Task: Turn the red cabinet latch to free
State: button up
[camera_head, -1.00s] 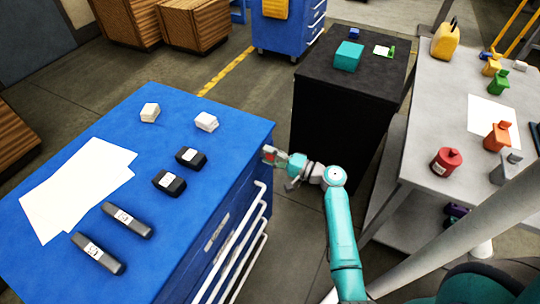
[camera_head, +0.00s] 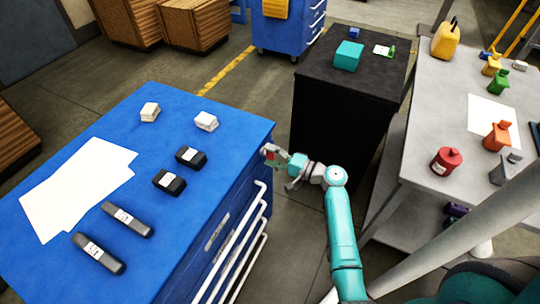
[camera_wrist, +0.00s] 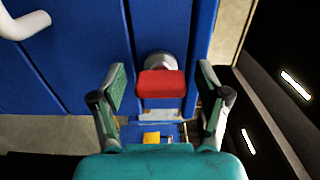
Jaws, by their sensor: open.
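The red latch (camera_wrist: 161,84) shows in the wrist view as a red block on a round grey mount (camera_wrist: 158,60) against the blue cabinet face (camera_wrist: 70,60). It lies across the picture, between and slightly ahead of my open fingers. My gripper (camera_wrist: 160,98) has one finger on each side of it, with gaps on both sides and no visible contact. In the head view my gripper (camera_head: 275,156) is at the right end of the blue cabinet (camera_head: 100,200), near its top corner. There, a small bit of red shows by the fingers and most of the latch is hidden.
White drawer handles (camera_head: 245,240) run down the cabinet front, near my arm. A black cabinet (camera_head: 325,110) stands behind, and a grey table (camera_head: 425,180) with cans and bottles stands to the right. Papers, boxes and dark devices lie on the blue top.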

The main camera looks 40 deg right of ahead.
jog(key=v, duration=1.2)
jog(key=shift+w, duration=0.1)
